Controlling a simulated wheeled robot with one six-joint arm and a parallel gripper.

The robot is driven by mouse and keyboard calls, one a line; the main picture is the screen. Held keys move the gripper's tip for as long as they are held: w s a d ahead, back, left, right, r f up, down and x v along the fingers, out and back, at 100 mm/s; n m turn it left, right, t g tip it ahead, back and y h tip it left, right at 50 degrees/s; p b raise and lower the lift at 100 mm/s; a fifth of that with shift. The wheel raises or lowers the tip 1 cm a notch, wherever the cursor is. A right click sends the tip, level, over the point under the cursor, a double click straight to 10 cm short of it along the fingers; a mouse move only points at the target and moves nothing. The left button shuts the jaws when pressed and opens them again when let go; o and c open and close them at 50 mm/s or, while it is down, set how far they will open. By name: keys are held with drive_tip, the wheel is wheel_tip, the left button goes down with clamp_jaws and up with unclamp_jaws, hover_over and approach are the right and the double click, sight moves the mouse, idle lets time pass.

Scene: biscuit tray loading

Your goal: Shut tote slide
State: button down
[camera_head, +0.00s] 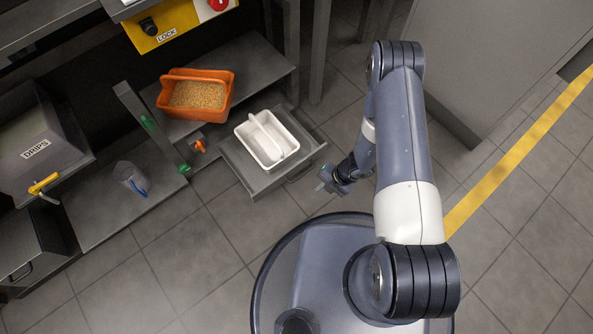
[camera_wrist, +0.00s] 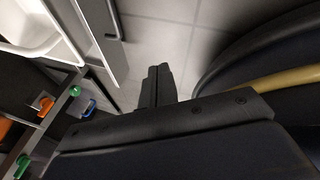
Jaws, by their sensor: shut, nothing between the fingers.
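The tote slide (camera_head: 311,149) is a grey tray standing pulled out from under the bench, with a bar handle (camera_head: 299,175) on its front edge. A white tote (camera_head: 243,133) with a carrying bar sits on it. My gripper (camera_head: 324,186) is shut and empty, just off the front of the slide and apart from the handle. In the wrist view my shut fingers (camera_wrist: 159,72) point over bare floor; the slide's front panel (camera_wrist: 97,38) and handle (camera_wrist: 113,22) are at upper left, with the white tote (camera_wrist: 30,38) beyond.
An orange tote of grain (camera_head: 226,97) stands on the bench behind the slide. An orange knob (camera_head: 200,146) and a green knob (camera_head: 184,169) sit left of the slide. Tiled floor in front of the slide is clear.

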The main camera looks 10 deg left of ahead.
wheel_tip(320, 180, up, 2)
drive_tip(key=w+a+m+t+y, duration=0.1)
drive_tip(key=w+a+m+y, duration=0.15)
drive_tip(key=m, duration=0.25)
drive_tip(key=b, duration=0.4)
approach(285, 176)
wheel_tip(285, 176, down, 4)
drive_tip(key=s, duration=0.3)
drive_tip(key=shift+w+a+h, duration=0.25)
drive_tip(key=shift+w+a, duration=0.6)
drive_tip(key=shift+a, duration=0.15)
drive_tip(key=shift+w+a+r, duration=0.15)
drive_tip(key=shift+w+a, duration=0.35)
drive_tip(key=shift+a, duration=0.05)
